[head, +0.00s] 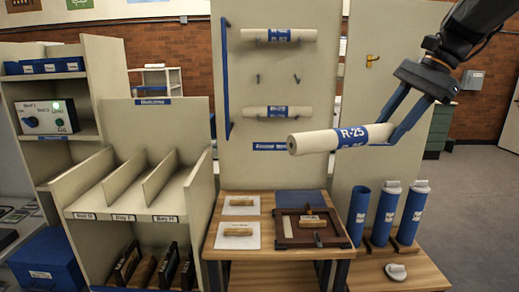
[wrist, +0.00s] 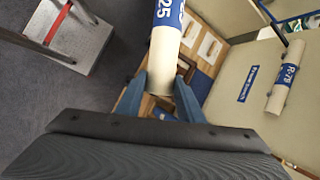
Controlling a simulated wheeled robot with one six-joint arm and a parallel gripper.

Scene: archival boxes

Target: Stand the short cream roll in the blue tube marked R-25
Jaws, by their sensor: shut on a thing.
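My gripper (head: 390,131) is shut on a cream roll (head: 312,143) with a blue band reading R-25. It holds the roll in the air, lying nearly level, well above the tubes. The roll also shows in the wrist view (wrist: 163,62) between the fingers (wrist: 160,88). Below it in the head view stand three upright blue tubes. The left tube (head: 359,213) has no white top showing. The middle tube (head: 384,217) and right tube (head: 411,216) have white tops. I cannot read the marks on the tubes.
A white cap (head: 396,272) lies on the wooden ledge (head: 418,275) before the tubes. Two banded rolls, upper (head: 279,35) and lower (head: 278,112), hang on the cream panel behind. A table (head: 227,198) with a framed tray (head: 341,239) stands left of the tubes.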

